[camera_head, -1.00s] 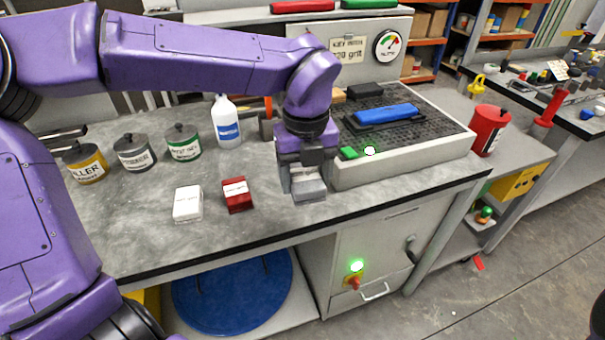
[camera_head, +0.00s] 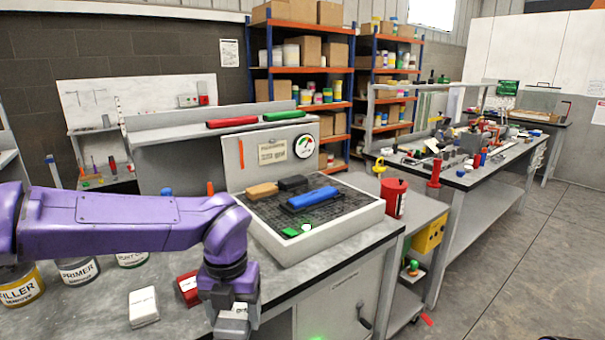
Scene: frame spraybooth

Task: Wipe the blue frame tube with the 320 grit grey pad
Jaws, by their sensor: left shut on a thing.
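The blue frame tube (camera_head: 315,197) lies on a dark support on the black grated top of the bench unit (camera_head: 330,239). My left gripper (camera_head: 232,322) is low in the picture, left of that unit and over the grey bench. It is shut on a grey pad (camera_head: 234,312), which shows between and below its fingers. The gripper is apart from the blue tube. Any grit marking on the pad is too small to read. My right gripper is not in view.
A white block (camera_head: 143,307) and a red block (camera_head: 188,288) sit on the bench left of the gripper. A tan block (camera_head: 262,190) and a black block (camera_head: 293,183) lie behind the tube. A red can (camera_head: 394,198) stands right of the unit.

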